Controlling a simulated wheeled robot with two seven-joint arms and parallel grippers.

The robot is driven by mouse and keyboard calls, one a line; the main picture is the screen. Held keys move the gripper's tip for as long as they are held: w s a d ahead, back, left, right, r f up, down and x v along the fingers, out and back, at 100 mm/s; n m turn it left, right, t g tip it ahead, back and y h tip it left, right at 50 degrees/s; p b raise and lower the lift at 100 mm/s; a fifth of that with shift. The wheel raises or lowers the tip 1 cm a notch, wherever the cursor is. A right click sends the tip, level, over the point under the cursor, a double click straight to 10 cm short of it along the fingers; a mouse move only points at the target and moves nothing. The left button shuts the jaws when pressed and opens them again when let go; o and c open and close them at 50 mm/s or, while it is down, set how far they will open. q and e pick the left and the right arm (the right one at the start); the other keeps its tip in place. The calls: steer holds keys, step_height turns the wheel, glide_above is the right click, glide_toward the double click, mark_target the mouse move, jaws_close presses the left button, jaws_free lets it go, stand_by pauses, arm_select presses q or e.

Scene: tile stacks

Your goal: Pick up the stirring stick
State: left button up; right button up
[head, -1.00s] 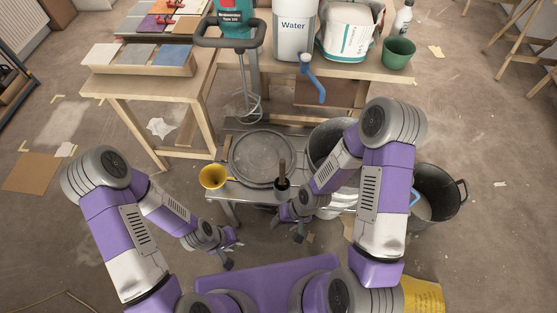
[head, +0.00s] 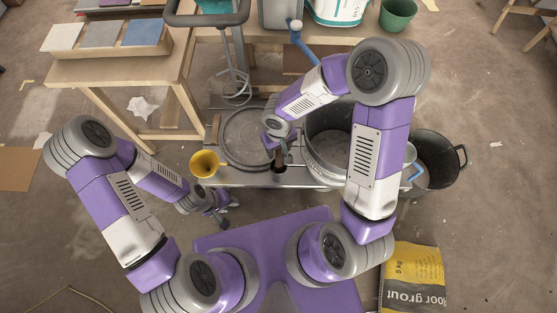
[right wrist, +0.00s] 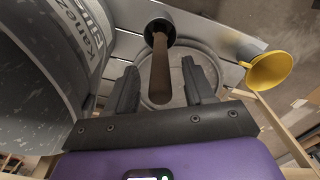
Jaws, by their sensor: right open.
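The stirring stick (right wrist: 160,75) is a brown rod standing in a small dark holder (right wrist: 160,32) on the metal shelf. In the head view the stick (head: 280,156) shows just in front of my right gripper (head: 277,142), which partly hides it. In the right wrist view the two dark fingers of my right gripper (right wrist: 160,88) are apart, one on each side of the stick, with gaps and no visible contact. My left gripper (head: 225,214) hangs low, left of the purple base and away from the stick; its fingers are too small to judge.
A yellow funnel (head: 205,163) sits at the shelf's left. A round grey lid (head: 240,137) lies behind the holder. A large grey bucket (head: 325,160) stands close on the right, and fills the left of the wrist view (right wrist: 40,75). A black tub (head: 437,165) stands further right.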

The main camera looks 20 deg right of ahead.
steer(key=shift+f, duration=0.65)
jaws_close()
steer(key=shift+r, duration=0.15)
